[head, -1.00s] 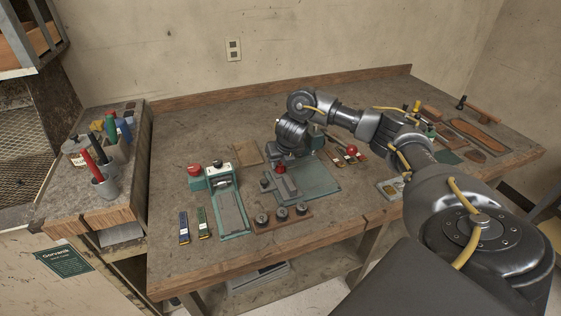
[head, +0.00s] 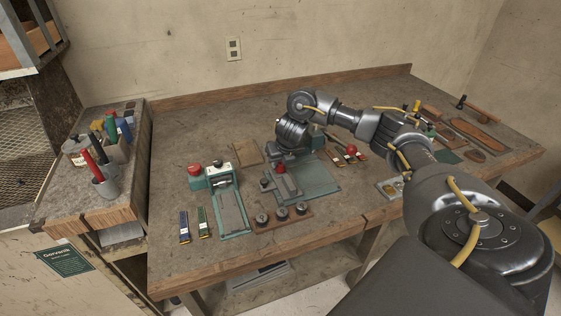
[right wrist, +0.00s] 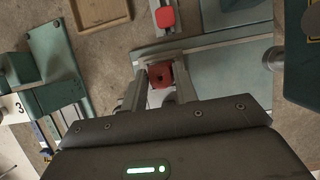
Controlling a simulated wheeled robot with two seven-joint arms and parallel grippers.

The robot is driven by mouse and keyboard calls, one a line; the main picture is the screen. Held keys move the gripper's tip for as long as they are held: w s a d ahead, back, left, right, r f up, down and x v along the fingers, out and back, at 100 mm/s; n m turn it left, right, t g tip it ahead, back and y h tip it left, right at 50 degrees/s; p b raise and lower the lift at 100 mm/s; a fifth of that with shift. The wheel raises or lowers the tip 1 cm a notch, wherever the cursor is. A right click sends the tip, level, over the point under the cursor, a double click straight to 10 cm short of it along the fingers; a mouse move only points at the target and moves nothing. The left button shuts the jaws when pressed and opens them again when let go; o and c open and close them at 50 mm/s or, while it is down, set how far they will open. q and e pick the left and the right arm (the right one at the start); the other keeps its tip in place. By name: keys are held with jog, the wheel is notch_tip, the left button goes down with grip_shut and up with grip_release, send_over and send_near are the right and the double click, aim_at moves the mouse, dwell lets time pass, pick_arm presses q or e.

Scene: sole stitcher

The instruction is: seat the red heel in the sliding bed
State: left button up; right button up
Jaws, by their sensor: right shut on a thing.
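My right gripper (head: 284,160) is low over the green base plate (head: 318,184) in the middle of the bench; the arm hides part of it in the head view. In the right wrist view, its fingers (right wrist: 159,84) are shut on the dark red heel (right wrist: 160,74), which has a small dark hole. The heel sits close to a grey metal bar (right wrist: 205,40), which I take to be part of the sliding bed (head: 287,184). I cannot tell if the heel touches the bed. My left gripper is out of view.
A brighter red knob (right wrist: 165,17) is just beyond the heel. A green machine (head: 226,200) with a red button (head: 194,168) stands to the left. A wooden block with dark knobs (head: 283,217) lies in front. A brown tray (head: 248,152) lies behind.

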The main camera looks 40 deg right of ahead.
jog(key=shift+f+b, duration=0.4)
jog(key=shift+f, duration=0.15)
jog(key=o, duration=0.7)
jog(key=shift+p+v, duration=1)
jog(key=shift+p, duration=0.15)
jog(key=p+v, duration=0.9)
